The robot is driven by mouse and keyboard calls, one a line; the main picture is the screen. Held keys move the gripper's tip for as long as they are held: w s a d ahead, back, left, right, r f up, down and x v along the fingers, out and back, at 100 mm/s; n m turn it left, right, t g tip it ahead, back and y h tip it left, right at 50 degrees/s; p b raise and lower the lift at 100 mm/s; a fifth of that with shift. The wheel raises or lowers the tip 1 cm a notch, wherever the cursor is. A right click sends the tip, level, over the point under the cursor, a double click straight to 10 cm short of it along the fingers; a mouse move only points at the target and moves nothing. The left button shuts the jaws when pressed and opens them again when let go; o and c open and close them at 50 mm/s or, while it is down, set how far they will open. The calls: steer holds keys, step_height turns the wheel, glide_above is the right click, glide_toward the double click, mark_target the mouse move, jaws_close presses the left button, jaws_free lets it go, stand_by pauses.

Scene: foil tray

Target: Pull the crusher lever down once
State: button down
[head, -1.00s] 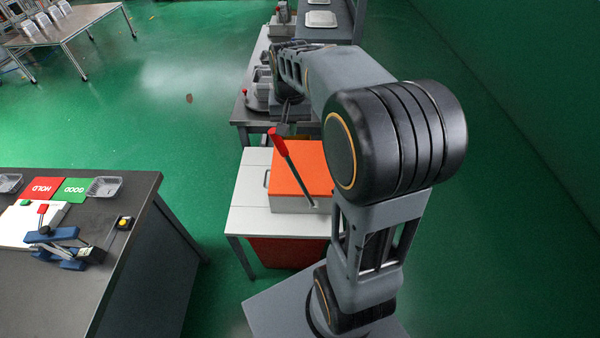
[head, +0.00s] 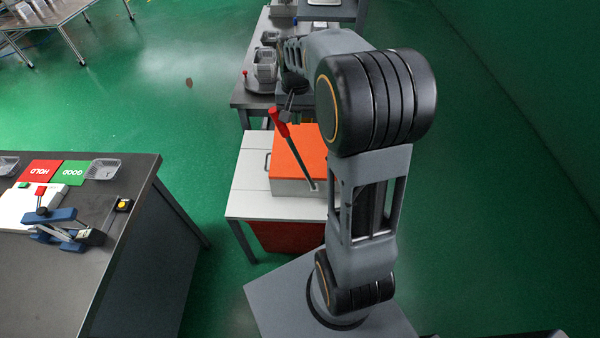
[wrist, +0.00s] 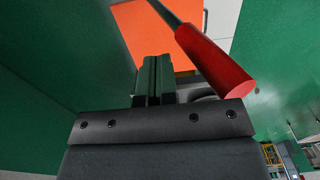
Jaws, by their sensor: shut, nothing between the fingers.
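The crusher lever (head: 279,122) has a red grip on a grey rod and stands tilted up from the crusher (head: 298,160), a box with an orange top. In the wrist view the red grip (wrist: 212,62) is large and close, to the right of the fingers. My gripper (wrist: 154,64) is shut and empty, its fingers pointing toward the orange panel. In the head view my gripper (head: 288,103) is just above the top end of the red grip. I cannot tell whether they touch; in the wrist view they look apart.
The crusher stands on a white table (head: 247,190). A dark bench (head: 100,225) at the left holds HOLD and GOOD mats, foil trays and a blue device. Another bench (head: 243,95) with trays stands behind. Green floor lies open between them.

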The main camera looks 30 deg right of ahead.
steer(key=shift+f+b, duration=0.3)
steer(key=shift+f, duration=0.45)
steer(key=shift+a, duration=0.15)
steer(key=shift+w+a, duration=0.6)
steer(key=shift+a, duration=0.35)
steer(key=w+a+f, duration=0.3)
steer(key=a, duration=0.3)
steer(key=shift+w, duration=0.2)
steer(key=shift+f, duration=0.1)
steer(key=w+a+f+b, duration=0.2)
steer(key=w+a+f, duration=0.1)
steer(key=a+f, duration=0.1)
steer(key=shift+a+f, duration=0.15)
steer(key=shift+a, duration=0.45)
stand_by(0.5)
